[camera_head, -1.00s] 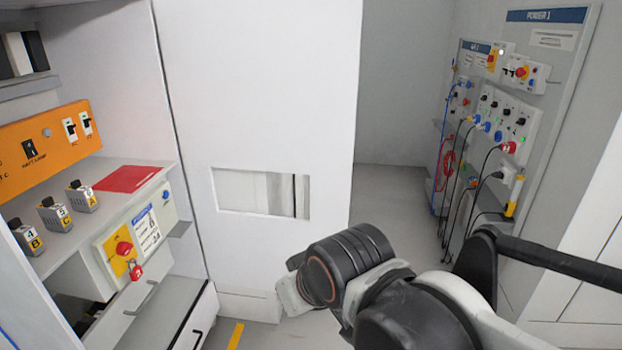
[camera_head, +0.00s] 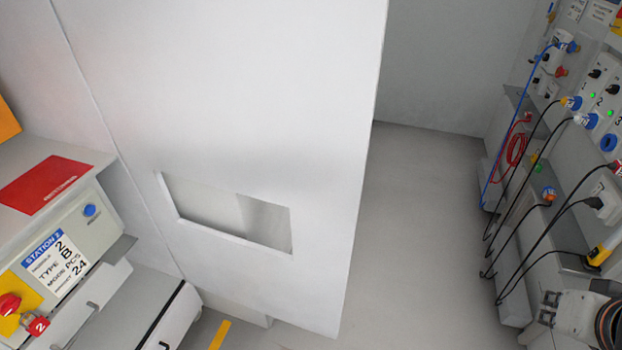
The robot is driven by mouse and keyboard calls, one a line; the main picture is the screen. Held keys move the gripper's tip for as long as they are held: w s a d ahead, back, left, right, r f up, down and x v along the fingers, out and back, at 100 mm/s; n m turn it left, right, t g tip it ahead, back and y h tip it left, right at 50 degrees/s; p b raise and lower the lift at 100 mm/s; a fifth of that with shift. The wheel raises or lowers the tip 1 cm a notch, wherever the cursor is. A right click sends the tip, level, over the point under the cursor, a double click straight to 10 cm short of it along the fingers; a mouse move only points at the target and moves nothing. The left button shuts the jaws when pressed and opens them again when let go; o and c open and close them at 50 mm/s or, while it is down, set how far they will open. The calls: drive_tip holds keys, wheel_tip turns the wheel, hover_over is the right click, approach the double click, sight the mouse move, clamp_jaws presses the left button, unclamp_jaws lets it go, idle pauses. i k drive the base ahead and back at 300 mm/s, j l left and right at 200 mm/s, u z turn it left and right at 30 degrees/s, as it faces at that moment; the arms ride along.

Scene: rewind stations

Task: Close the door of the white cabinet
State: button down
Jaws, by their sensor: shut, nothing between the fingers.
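A tall white door panel (camera_head: 260,90) with a rectangular opening (camera_head: 225,212) low in it fills the middle of the view. Its right edge is free, and its lower right corner stands out over the grey floor. It appears open; a white base (camera_head: 235,307) shows beneath its lower left edge. The rest of the white cabinet is mostly hidden behind the panel. My gripper (camera_head: 548,309) is partly visible at the lower right corner, shut and empty. It is well to the right of the door and apart from it.
At lower left, a station with a red plate (camera_head: 44,185), a labelled box (camera_head: 60,260) and an open drawer (camera_head: 165,318) stands close to the door. At right, a panel with several hanging cables (camera_head: 535,225) borders the aisle. Grey floor (camera_head: 410,220) between is clear.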

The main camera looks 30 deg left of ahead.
sight(271, 101)
drive_tip(key=i+l+u, duration=0.1)
drive_tip(key=i, duration=0.4)
drive_tip(key=i+l+u, duration=0.1)
drive_tip(key=i, duration=0.35)
drive_tip(key=i+u, duration=0.2)
drive_tip(key=u, duration=0.2)
drive_tip(key=i+l+u, duration=0.1)
drive_tip(key=u, duration=0.3)
drive_tip(key=i+l+u, duration=0.15)
drive_tip(key=u, duration=0.3)
drive_tip(key=i+l+u, duration=0.25)
drive_tip(key=u, duration=0.15)
drive_tip(key=i+l+u, duration=0.1)
drive_tip(key=u, duration=0.3)
drive_tip(key=i+l+u, duration=0.15)
drive_tip(key=u, duration=0.25)
drive_tip(key=i+l+u, duration=0.1)
drive_tip(key=l+u, duration=0.3)
drive_tip(key=i+l+u, duration=0.1)
drive_tip(key=u, duration=0.3)
drive_tip(key=l+u, duration=0.65)
drive_tip(key=u, duration=0.15)
drive_tip(key=k+z, duration=0.8)
drive_tip(key=i, duration=0.05)
